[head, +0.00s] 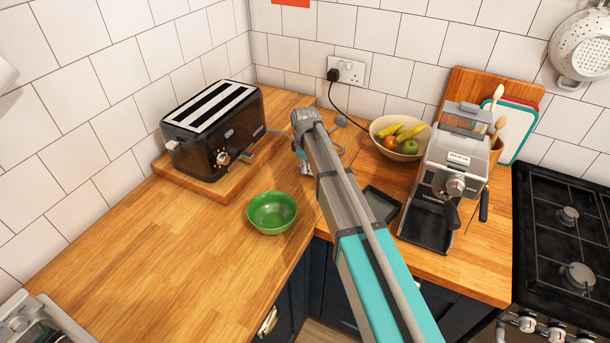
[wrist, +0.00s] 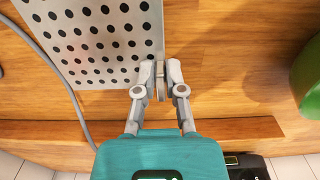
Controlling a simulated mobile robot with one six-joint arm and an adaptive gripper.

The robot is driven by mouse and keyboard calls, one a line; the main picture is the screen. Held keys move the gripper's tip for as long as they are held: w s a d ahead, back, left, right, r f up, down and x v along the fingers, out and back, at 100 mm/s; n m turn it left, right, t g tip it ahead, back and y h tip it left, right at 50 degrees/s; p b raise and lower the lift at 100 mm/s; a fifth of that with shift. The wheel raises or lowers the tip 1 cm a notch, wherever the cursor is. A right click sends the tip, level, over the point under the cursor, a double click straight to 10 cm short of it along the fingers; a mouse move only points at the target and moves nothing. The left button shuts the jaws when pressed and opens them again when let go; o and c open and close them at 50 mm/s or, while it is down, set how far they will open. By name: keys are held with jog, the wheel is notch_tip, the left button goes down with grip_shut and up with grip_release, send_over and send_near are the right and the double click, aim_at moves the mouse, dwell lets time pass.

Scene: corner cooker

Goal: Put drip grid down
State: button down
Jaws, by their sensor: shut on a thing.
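The drip grid (wrist: 95,42) is a flat silver plate with rows of round dark holes. It fills the upper left of the wrist view, cut off by the top edge. My gripper (wrist: 161,80) is shut on the grid's right edge near its lower corner. The grid appears above the wooden worktop; whether it touches the wood I cannot tell. In the head view my arm hides most of the gripper and grid.
A green bowl (head: 272,212) stands left of my arm, and a toaster (head: 214,130) on a wooden board is behind it. A coffee machine (head: 450,165), a dark tray (head: 381,204) and a fruit bowl (head: 385,128) are to the right. The left worktop (head: 150,250) is clear.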

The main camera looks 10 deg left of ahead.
jog(key=shift+f+b, duration=0.95)
jog(key=shift+f, duration=0.35)
jog(key=shift+f, duration=0.1)
jog(key=c, duration=0.7)
grip_release()
jog(key=shift+r, duration=0.25)
notch_tip(320, 180, up, 12)
jog(key=p, duration=1.2)
jog(key=shift+s, duration=0.1)
jog(key=shift+f, duration=0.1)
